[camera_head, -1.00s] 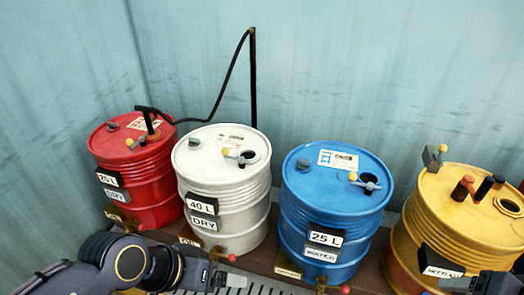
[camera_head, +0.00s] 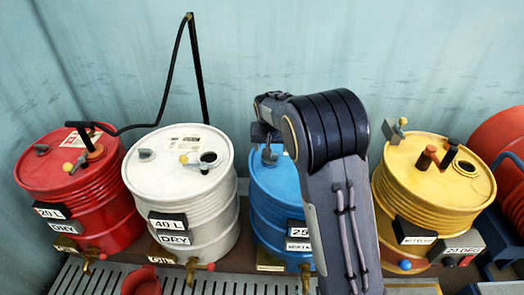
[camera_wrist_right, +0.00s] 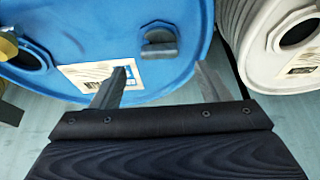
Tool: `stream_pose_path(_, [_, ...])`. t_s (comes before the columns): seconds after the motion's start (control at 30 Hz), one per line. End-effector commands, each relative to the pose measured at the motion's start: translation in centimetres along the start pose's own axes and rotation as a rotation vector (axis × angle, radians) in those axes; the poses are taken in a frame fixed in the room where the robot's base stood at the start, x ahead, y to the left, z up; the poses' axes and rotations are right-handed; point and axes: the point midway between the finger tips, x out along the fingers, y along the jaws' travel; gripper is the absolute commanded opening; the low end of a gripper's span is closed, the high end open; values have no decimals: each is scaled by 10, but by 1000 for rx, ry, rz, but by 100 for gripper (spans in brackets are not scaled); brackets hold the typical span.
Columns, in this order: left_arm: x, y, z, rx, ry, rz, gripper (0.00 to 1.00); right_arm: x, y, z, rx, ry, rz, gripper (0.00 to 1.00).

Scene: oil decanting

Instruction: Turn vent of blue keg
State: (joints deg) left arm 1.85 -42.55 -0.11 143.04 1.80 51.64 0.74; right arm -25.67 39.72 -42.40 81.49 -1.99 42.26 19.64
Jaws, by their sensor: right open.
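The blue keg (camera_head: 272,200) stands between the white and yellow kegs, its lid largely covered by my right arm in the head view. A grey knob-like fitting (camera_head: 270,154) sits on the lid near its back left. My right gripper (camera_head: 265,132) is over this fitting. In the right wrist view the blue lid (camera_wrist_right: 90,25) carries a white label and the grey fitting (camera_wrist_right: 160,42). My right gripper (camera_wrist_right: 162,70) is open, its fingers on either side and slightly short of the fitting; contact cannot be told. A yellow part (camera_wrist_right: 8,48) shows at the left edge. My left gripper is out of view.
The white keg (camera_head: 180,185) stands left of the blue one, then the red keg (camera_head: 70,175) with a black hose. The yellow keg (camera_head: 432,190) stands close on the right. A red container (camera_head: 141,283) is at the bottom. A wall stands behind.

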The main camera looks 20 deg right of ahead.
Motion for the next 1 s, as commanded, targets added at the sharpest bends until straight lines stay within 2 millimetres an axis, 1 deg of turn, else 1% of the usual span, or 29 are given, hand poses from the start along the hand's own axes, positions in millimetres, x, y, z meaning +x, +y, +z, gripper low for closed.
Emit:
stream_pose_path(0.03, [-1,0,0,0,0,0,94,10,0,0,-1,-4,3,69])
stream_pose_path(0.1, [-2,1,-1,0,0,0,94,21,0,1,-1,-4,1,69])
stream_pose_path(0.2, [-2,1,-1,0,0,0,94,35,0,1,-1,-3,1,69])
stream_pose_path(0.3, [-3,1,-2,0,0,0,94,44,0,1,-1,-3,0,69])
stream_pose_path(0.43, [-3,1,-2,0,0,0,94,49,-1,0,-1,-1,-2,69])
stream_pose_path(0.63, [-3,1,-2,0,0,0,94,49,-1,1,-1,-1,-2,69])
stream_pose_path(0.67, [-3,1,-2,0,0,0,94,49,-1,1,-1,-1,-2,68])
stream_pose_path(0.9, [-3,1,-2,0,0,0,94,49,0,1,-1,-2,-2,36])
stream_pose_path(1.0, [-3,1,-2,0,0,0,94,49,0,1,-1,-2,-2,24])
